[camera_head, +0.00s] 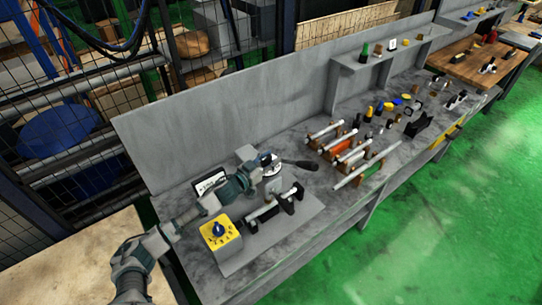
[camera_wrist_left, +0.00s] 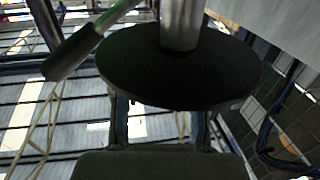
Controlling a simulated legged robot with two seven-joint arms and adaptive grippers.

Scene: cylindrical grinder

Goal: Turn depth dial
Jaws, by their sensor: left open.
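The grey grinder (camera_head: 247,153) stands on the workbench, with a round dial-like part and a dark-ended handle (camera_head: 300,164) on its upper side. A yellow box with a blue pointer knob (camera_head: 219,230) and markings sits in front of it. My left gripper (camera_head: 258,168) is open beside the upper part of the grinder. In the left wrist view, a dark round disc (camera_wrist_left: 180,70) on a metal shaft fills the upper middle, with a handle (camera_wrist_left: 75,50) to its left. The fingers (camera_wrist_left: 160,122) show below the disc and are partly hidden by it; contact cannot be told.
A small screen (camera_head: 209,183) stands left of the grinder against the grey back panel. Several metal rods (camera_head: 350,150) lie on holders to the right, with small coloured parts beyond. The green floor (camera_head: 440,230) in front of the bench is clear.

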